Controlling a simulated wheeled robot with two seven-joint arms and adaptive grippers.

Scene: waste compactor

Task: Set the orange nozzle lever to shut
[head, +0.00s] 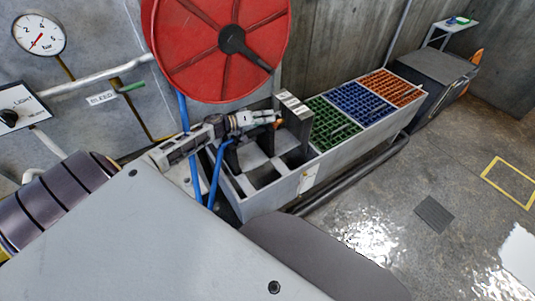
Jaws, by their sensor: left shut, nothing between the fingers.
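A small orange piece (277,122), which looks like the nozzle lever, shows right at the tip of my left gripper (268,119). The gripper is shut with nothing held between its fingers. I cannot tell whether the fingers touch the orange piece. The nozzle body is mostly hidden behind the gripper and the dark parts around it, so the lever's angle is unclear. A blue hose (184,112) hangs from the red reel (210,65) and loops up beside my left wrist. My right gripper is not in view.
A long grey trough (262,204) stands below the gripper, with open compartments and green (332,125), blue (360,103) and orange (392,87) grids. Floor at right is mostly clear.

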